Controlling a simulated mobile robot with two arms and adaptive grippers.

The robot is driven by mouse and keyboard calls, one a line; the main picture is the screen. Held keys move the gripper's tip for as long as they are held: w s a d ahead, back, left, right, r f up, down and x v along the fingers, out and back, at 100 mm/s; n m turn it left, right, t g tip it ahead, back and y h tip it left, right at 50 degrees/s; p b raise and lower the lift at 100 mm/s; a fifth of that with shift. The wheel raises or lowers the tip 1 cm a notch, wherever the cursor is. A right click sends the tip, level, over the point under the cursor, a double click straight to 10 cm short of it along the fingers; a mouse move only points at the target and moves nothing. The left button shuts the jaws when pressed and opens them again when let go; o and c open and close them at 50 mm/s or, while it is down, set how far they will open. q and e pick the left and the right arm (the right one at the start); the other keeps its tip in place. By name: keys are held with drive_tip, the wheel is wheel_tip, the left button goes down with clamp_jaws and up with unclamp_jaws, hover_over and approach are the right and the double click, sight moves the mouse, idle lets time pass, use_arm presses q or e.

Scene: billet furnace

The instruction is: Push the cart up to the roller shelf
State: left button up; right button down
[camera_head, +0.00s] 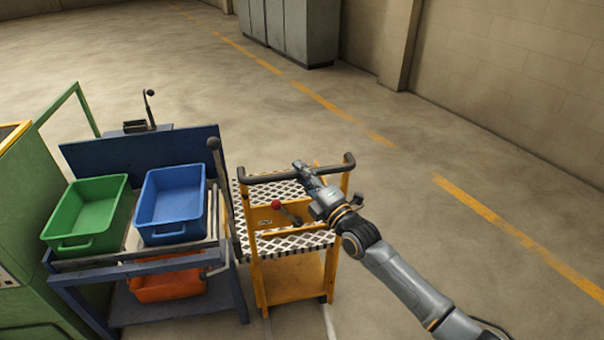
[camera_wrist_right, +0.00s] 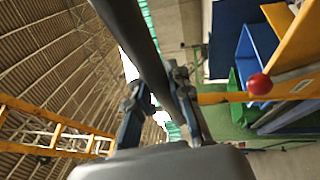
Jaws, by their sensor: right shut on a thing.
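The yellow cart (camera_head: 292,280) has diamond-plate decks, a dark handle bar (camera_head: 262,179) on top and a red-knobbed lever (camera_head: 277,205). It stands upright just right of the blue roller shelf (camera_head: 230,292). Only a narrow gap, if any, shows between them; I cannot tell whether they touch. My right gripper (camera_head: 304,173) is shut around the handle bar near its middle. In the right wrist view the dark bar (camera_wrist_right: 138,40) passes between the fingers (camera_wrist_right: 160,95), and the red knob (camera_wrist_right: 259,84) shows at the right. My left gripper is out of view.
The shelf holds a green bin (camera_head: 88,215) and a blue bin (camera_head: 171,205), with an orange bin (camera_head: 168,286) below. A green machine (camera_head: 28,215) stands left. Grey cabinets (camera_head: 290,30) stand at the back wall. The floor (camera_head: 420,220) right of the cart is clear.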

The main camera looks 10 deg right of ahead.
drive_tip(key=shift+w, duration=0.75)
drive_tip(key=c, duration=1.2)
unclamp_jaws()
drive_tip(key=v, duration=1.2)
